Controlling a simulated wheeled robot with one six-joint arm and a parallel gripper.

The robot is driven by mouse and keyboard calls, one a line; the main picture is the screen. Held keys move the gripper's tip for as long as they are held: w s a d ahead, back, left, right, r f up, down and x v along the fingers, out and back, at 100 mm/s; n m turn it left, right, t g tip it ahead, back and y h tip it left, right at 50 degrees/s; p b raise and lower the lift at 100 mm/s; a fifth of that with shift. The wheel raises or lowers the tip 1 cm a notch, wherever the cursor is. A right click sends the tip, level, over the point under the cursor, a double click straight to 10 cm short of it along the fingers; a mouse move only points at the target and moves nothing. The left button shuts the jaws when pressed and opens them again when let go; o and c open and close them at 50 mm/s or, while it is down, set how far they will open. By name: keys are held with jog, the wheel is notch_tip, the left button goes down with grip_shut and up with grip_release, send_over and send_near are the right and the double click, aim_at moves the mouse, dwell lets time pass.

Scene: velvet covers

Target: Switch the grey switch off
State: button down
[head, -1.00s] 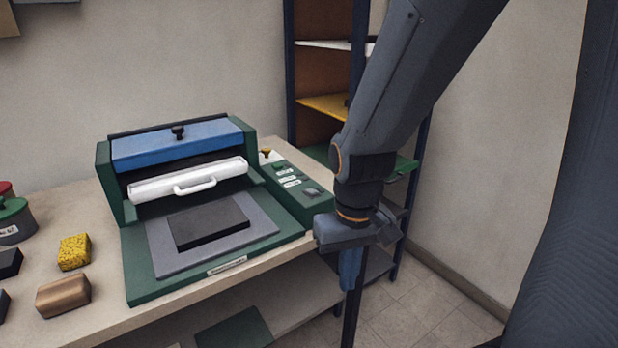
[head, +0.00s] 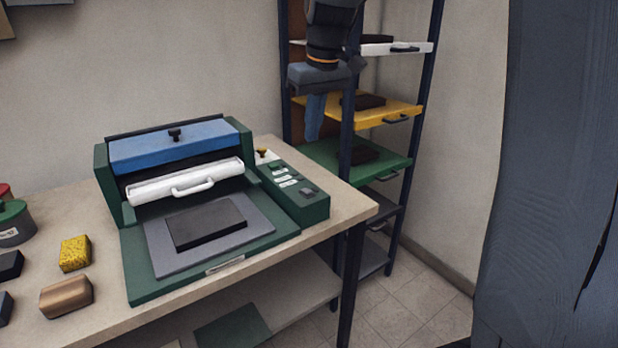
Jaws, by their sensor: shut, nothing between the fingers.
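The grey switch (head: 307,192) is a small block near the front end of the green control box (head: 297,207), right of the green press (head: 135,258). I cannot tell the grey switch's position from this view. My gripper (head: 312,130) is shut and empty, pointing down. It is above and behind the control box in the picture, in front of the shelf rack, apart from the switch.
A shelf rack with white, yellow (head: 395,110) and green (head: 395,161) trays stands right of the table (head: 350,206). A yellow sponge (head: 75,253), a brown block (head: 66,297) and a green-lidded pot (head: 12,226) are at the left. The table's right corner is bare.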

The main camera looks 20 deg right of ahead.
jog(key=p, duration=0.2)
send_over(307, 190)
jog(key=x, duration=0.3)
jog(key=s+x, duration=0.1)
jog(key=x, duration=0.2)
jog(key=s+x, duration=0.1)
jog(key=x, duration=0.3)
jog(key=shift+d+f, duration=0.15)
jog(key=shift+d, duration=0.2)
jog(key=shift+s+d+f+p, duration=0.1)
jog(key=shift+s+f+p, duration=0.1)
jog(key=shift+f, duration=0.75)
jog(key=shift+s+d+f+p, duration=0.1)
jog(key=shift+s+f+p, duration=0.1)
jog(key=shift+f, duration=0.75)
jog(key=shift+a, duration=0.1)
